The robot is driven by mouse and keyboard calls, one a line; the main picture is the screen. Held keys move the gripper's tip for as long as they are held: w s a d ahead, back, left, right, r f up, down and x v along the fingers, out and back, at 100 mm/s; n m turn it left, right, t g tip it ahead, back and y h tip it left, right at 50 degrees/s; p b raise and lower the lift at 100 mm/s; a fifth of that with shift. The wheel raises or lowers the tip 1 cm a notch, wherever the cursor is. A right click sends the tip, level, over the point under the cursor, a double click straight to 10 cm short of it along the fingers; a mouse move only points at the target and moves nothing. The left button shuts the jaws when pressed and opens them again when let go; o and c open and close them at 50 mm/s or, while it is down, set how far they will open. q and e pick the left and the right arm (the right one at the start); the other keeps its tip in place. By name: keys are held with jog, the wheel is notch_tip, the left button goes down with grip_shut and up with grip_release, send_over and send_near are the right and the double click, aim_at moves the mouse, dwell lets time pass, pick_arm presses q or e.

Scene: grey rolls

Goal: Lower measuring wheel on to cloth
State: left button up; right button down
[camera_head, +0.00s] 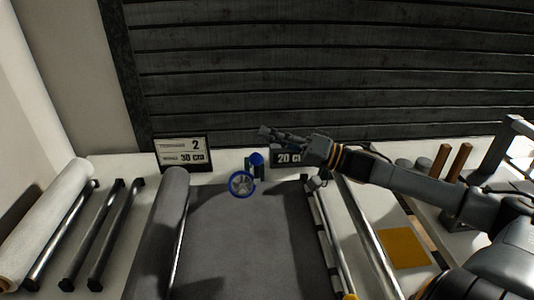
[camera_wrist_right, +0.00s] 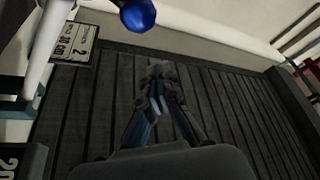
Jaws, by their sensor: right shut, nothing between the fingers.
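The measuring wheel (camera_head: 241,184) has a blue rim and grey spokes, and is at the far end of the grey cloth (camera_head: 245,240). I cannot tell whether its rim touches the cloth. A blue ball knob (camera_head: 257,158) stands just behind it; the knob also shows at the top of the right wrist view (camera_wrist_right: 138,15). My right gripper (camera_head: 268,133) is shut and empty, above and behind the knob, pointing left. Its closed fingers show in the right wrist view (camera_wrist_right: 158,88). My left gripper is out of view.
A sign reading 2 and 30 cm (camera_head: 183,153) stands left of the wheel. A 20 cm sign (camera_head: 288,158) is partly hidden by my right gripper. A grey roll (camera_head: 165,225) lies along the cloth's left side. A white roll (camera_head: 45,220) and dark bars are farther left.

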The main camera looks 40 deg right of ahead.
jog(key=shift+s+a+f+p, duration=0.2)
jog(key=shift+s+a+f, duration=0.35)
jog(key=shift+a, duration=0.1)
jog(key=shift+s+a+f+p, duration=0.15)
jog(key=shift+s+a+f, duration=0.3)
jog(key=shift+a, duration=0.2)
